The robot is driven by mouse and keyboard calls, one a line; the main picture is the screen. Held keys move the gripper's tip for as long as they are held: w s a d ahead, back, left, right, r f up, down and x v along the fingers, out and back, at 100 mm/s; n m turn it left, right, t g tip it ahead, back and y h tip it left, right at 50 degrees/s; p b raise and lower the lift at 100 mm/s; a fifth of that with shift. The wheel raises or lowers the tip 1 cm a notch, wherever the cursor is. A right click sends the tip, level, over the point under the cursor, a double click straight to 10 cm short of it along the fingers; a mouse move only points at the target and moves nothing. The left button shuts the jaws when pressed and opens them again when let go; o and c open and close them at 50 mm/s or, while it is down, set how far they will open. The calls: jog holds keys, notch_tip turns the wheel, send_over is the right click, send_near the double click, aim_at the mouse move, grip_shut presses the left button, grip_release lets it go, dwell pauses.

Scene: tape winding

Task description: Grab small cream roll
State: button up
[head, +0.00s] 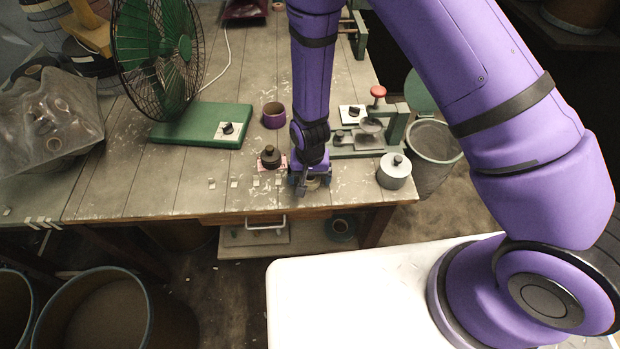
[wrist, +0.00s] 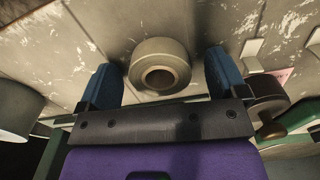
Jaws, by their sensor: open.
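The small cream roll (wrist: 160,66) lies on the table with its dark hole facing the wrist camera. In the wrist view it sits between the two blue fingertips of my gripper (wrist: 160,88), with a visible gap on each side. My gripper is open. In the head view my gripper (head: 310,182) is low over the table's front edge, and the roll (head: 313,183) is mostly hidden beneath it.
A dark knobbed weight (head: 270,157) stands just left of my gripper. A grey lidded pot (head: 394,171) and a green-based device (head: 365,138) are to the right. A purple roll (head: 273,115) and a green fan (head: 160,45) stand behind.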

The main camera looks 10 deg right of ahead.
jog(key=c, duration=1)
jog(key=shift+r, duration=0.1)
